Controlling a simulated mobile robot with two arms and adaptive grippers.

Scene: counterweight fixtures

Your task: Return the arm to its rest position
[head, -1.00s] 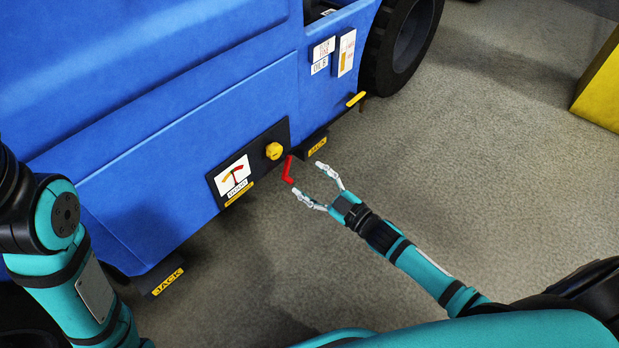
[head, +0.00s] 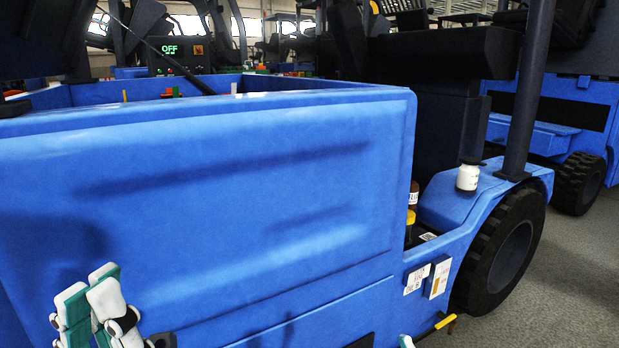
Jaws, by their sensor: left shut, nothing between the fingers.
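My left gripper (head: 88,284) stands at the lower left, its pale and teal fingers pointing up and lying side by side. It is shut and holds nothing. It is in front of the blue vehicle's big side panel (head: 230,200); I cannot judge the gap. The rest of the left arm is mostly below the picture. My right gripper cannot be made out. A small pale piece shows at the bottom edge, too little to identify. The red handle, gauge and yellow knob are out of view.
A white jar (head: 467,176) stands on the blue fender above the black wheel (head: 500,255). White labels (head: 417,279) and a yellow handle (head: 445,321) are on the low side. A lit OFF display (head: 171,50) is at the back. Another blue vehicle (head: 560,100) stands right. Floor (head: 565,285) is clear at lower right.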

